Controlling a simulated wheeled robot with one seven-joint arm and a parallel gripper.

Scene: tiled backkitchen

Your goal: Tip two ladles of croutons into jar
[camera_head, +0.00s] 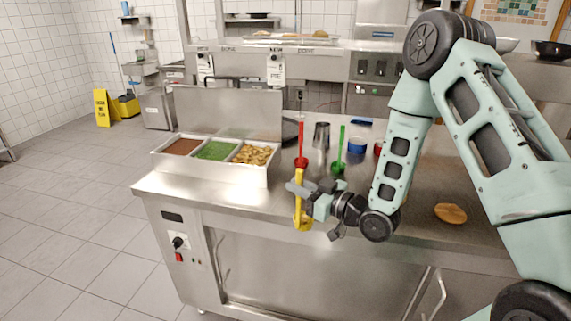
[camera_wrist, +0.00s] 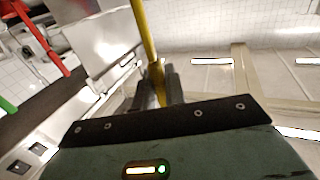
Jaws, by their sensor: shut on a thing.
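My gripper (camera_head: 300,190) is shut on the handle of a yellow ladle (camera_head: 303,223), held upright in front of the counter's front edge with its bowl hanging low. The ladle's handle (camera_wrist: 146,35) also runs up between my fingers (camera_wrist: 160,86) in the wrist view. I cannot see whether the bowl holds anything. The croutons (camera_head: 252,155) lie in the right compartment of the steel container at the counter's left, apart from the ladle. I cannot surely pick out the jar; a steel cup (camera_head: 321,135) stands behind the ladles.
The container's other compartments hold green (camera_head: 216,151) and brown food (camera_head: 182,147); its lid (camera_head: 228,112) stands raised behind. A red ladle (camera_head: 301,145) and a green ladle (camera_head: 340,150) stand upright close behind my gripper. A blue container (camera_head: 357,145) and a bread piece (camera_head: 451,213) are further right.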

